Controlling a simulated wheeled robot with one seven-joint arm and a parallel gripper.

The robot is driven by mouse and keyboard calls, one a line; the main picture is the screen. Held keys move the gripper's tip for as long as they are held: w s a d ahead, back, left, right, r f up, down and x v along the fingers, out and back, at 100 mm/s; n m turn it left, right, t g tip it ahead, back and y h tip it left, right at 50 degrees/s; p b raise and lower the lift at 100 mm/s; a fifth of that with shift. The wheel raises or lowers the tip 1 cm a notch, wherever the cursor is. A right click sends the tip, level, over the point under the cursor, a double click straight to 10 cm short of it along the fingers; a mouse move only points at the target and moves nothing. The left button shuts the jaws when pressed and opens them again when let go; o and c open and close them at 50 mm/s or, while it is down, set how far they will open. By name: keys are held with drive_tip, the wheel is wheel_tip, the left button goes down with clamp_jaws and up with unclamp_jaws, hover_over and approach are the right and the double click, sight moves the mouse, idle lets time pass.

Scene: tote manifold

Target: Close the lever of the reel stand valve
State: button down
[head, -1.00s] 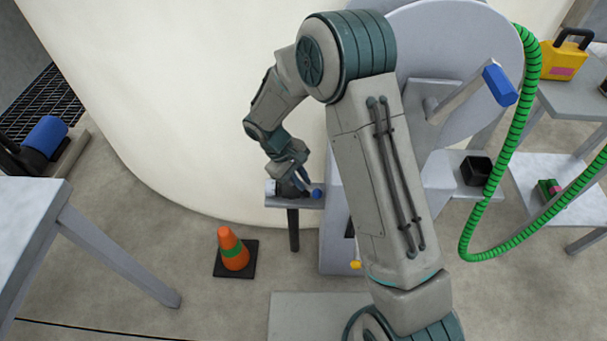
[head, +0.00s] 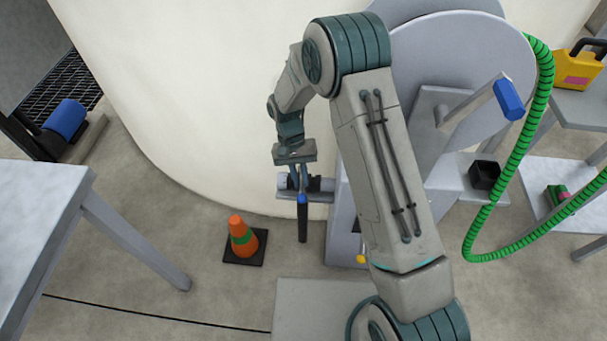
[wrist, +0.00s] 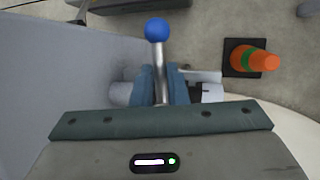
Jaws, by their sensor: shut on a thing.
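The valve lever is a metal rod (wrist: 158,58) with a blue ball knob (wrist: 157,30) at its end. My gripper (wrist: 160,88) is shut on the rod, with one blue finger on each side and the knob beyond the fingertips. In the head view my gripper (head: 299,176) points down at the small ledge of the reel stand, and the blue knob (head: 302,199) shows just below the fingers. The valve body (head: 315,184) sits on the ledge, partly hidden behind the fingers. In the wrist view, pale and dark valve parts (wrist: 205,92) show beside the fingers.
An orange cone (head: 240,238) with a green band stands on the floor left of the ledge. The grey reel stand (head: 345,235) is close on the right, partly behind my arm. A green hose (head: 540,90) hangs at the right. A grey table (head: 45,215) is at the left.

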drive_tip(key=shift+w+a+m, duration=0.1)
drive_tip(key=shift+a+m, duration=0.15)
drive_tip(key=shift+m, duration=0.25)
drive_tip(key=shift+y, duration=0.3)
drive_tip(key=c, duration=1.4)
unclamp_jaws()
drive_tip(key=shift+c, duration=0.2)
